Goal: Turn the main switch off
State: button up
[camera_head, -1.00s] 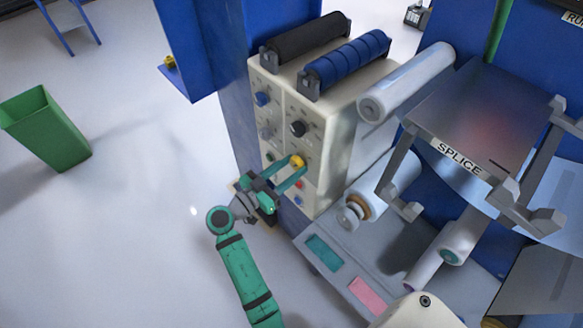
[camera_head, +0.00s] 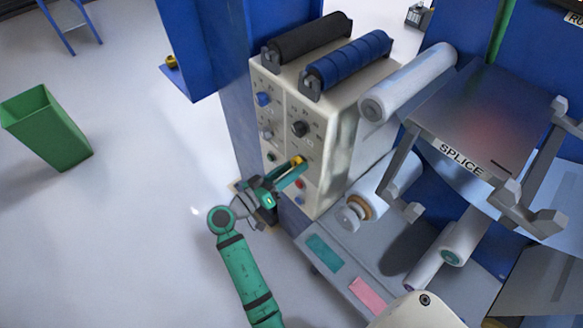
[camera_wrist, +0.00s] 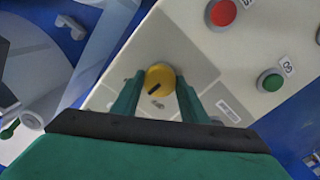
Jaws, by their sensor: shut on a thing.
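The main switch (camera_head: 297,160) looks like a yellow round knob low on the cream control panel (camera_head: 340,150). In the wrist view the yellow knob (camera_wrist: 160,80) has a dark mark on its face, pointing to the lower left. My gripper (camera_head: 294,166) reaches the panel from the lower left and is shut on the knob. In the wrist view its two green fingers (camera_wrist: 160,92) lie on either side of the knob. The fingers partly hide the knob in the head view.
A red button (camera_wrist: 222,13) and a green button (camera_wrist: 271,81) sit near the knob. A blue knob (camera_head: 263,99) and a black knob (camera_head: 300,129) are higher on the panel. Rollers and the splice table (camera_head: 470,110) stand to the right.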

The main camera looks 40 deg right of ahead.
jog(key=shift+n, duration=3.9)
jog(key=shift+w+a, duration=0.2)
jog(key=shift+s+d, duration=0.15)
jog(key=o, duration=1)
jog(key=shift+s, duration=0.1)
jog(key=shift+o, duration=0.2)
jog(key=a, duration=1)
jog(key=shift+s+a, duration=0.3)
jog(key=shift+s, duration=0.15)
